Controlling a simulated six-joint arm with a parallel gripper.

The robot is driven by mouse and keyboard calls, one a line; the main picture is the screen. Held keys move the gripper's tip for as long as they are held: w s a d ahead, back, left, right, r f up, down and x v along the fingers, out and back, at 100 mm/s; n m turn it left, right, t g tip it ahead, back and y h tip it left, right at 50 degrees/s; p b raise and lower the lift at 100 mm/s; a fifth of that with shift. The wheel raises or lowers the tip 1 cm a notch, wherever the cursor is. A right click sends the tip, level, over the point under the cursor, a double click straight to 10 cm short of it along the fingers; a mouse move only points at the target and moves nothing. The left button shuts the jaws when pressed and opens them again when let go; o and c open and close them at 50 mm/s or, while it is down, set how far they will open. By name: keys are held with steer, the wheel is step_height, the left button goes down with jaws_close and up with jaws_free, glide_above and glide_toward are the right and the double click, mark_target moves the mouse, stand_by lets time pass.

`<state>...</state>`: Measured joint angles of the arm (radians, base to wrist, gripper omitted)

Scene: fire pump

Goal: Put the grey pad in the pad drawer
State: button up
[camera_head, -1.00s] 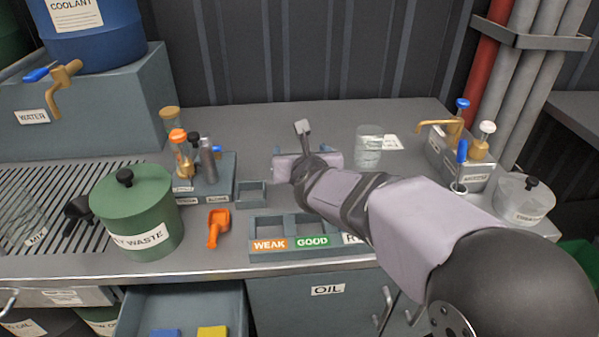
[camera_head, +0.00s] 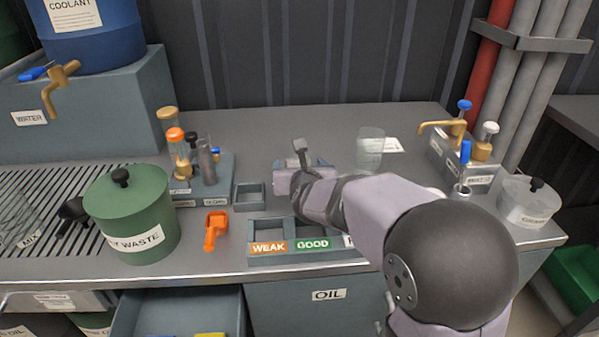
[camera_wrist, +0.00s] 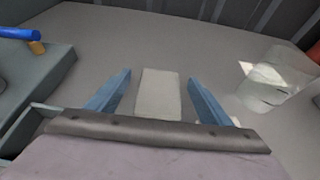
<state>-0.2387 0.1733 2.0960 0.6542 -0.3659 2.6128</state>
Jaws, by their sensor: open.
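The grey pad (camera_wrist: 158,98) is a light, flat block lying on the bench top in the wrist view. My gripper (camera_wrist: 157,84) is open, with one blue finger on each side of the pad and a visible gap on both sides. In the head view my gripper (camera_head: 308,168) is low over the middle of the bench and hides the pad. An open drawer (camera_head: 182,308) below the bench front at lower left holds a yellow pad (camera_head: 210,334) and a blue pad (camera_head: 162,335), both cut by the picture edge; I read no label on it.
A tray labelled WEAK and GOOD (camera_head: 312,254) lies in front of my gripper. A small grey box (camera_head: 250,196), an orange scoop (camera_head: 213,230) and a green waste pot (camera_head: 135,215) stand left. A clear beaker (camera_head: 370,150) stands right, also in the wrist view (camera_wrist: 272,85).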

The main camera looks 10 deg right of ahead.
steer(key=shift+w+f, duration=0.15)
steer(key=shift+w, duration=0.3)
steer(key=shift+c, duration=0.5)
steer(key=c, duration=1.1)
step_height(320, 180, up, 10)
steer(key=p, duration=0.5)
step_height(320, 180, up, 18)
steer(key=p, duration=1.7)
steer(key=shift+f, duration=0.25)
